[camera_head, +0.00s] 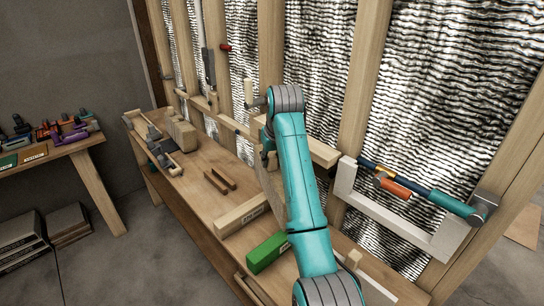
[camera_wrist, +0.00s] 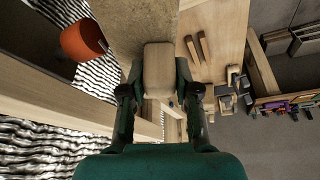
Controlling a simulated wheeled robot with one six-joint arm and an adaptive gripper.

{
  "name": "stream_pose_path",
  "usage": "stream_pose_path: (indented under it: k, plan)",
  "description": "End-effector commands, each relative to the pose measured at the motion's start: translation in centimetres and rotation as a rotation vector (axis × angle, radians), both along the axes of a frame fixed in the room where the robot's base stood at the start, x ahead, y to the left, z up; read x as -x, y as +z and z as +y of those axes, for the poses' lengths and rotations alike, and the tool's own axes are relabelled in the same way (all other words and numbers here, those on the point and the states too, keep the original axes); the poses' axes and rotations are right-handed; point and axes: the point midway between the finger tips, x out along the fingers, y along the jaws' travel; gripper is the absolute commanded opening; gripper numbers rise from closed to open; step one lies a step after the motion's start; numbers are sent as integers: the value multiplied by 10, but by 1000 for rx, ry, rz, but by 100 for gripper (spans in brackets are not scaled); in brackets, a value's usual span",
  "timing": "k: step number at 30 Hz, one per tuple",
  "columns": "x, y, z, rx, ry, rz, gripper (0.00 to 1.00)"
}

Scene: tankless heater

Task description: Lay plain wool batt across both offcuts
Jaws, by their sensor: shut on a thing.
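My gripper (camera_wrist: 160,88) is shut on a tan block-like grip (camera_wrist: 158,68) in the wrist view. A speckled brown panel (camera_wrist: 132,22), apparently the plain wool batt, adjoins this grip. In the head view the batt (camera_head: 272,192) hangs steeply tilted beside my arm, which hides part of it. Whether its lower edge touches the bench is unclear. Two dark brown offcuts (camera_head: 219,180) lie side by side, slightly apart, on the bench left of the batt. They also show in the wrist view (camera_wrist: 198,48), right of the grip. Nothing lies across them.
A labelled timber block (camera_head: 242,216) and a green block (camera_head: 267,252) lie on the bench (camera_head: 190,197) in front. Tan blocks (camera_head: 181,132) stand at its far end. A stud wall (camera_head: 360,80) with foil insulation runs behind. An orange-and-blue tool (camera_head: 397,188) is at right.

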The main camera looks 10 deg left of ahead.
Motion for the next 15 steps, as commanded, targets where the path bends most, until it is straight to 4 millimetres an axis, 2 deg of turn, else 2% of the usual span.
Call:
stream_pose_path:
  k: [15]
  plan:
    - [0,-45,0,0,0,-1,0]
